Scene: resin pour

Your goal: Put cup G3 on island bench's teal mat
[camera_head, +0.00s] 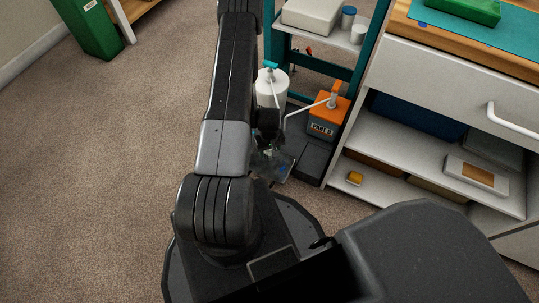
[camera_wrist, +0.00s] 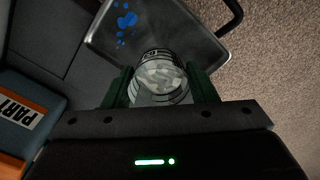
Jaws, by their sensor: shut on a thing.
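My gripper (camera_wrist: 160,84) is shut on a clear cup (camera_wrist: 160,68) with dark measuring bands, seen in the wrist view between the two green fingers. Part of a dark printed mark shows near its rim, but I cannot read it as G3. The cup holds something pale and mottled. Below or behind it is a grey metal tray (camera_wrist: 205,40) with blue spots. In the head view my arm hides most of the gripper and cup. A teal mat (camera_head: 440,24) lies on a wooden top at upper right; I cannot tell whether that is the island bench.
An orange-topped container marked PART (camera_head: 322,127) and a white pump container (camera_head: 271,88) stand close by the gripper. A teal-framed rack (camera_head: 333,68) rises behind. A white drawer unit (camera_head: 430,65) stands at right. Carpet (camera_head: 100,160) at left is clear.

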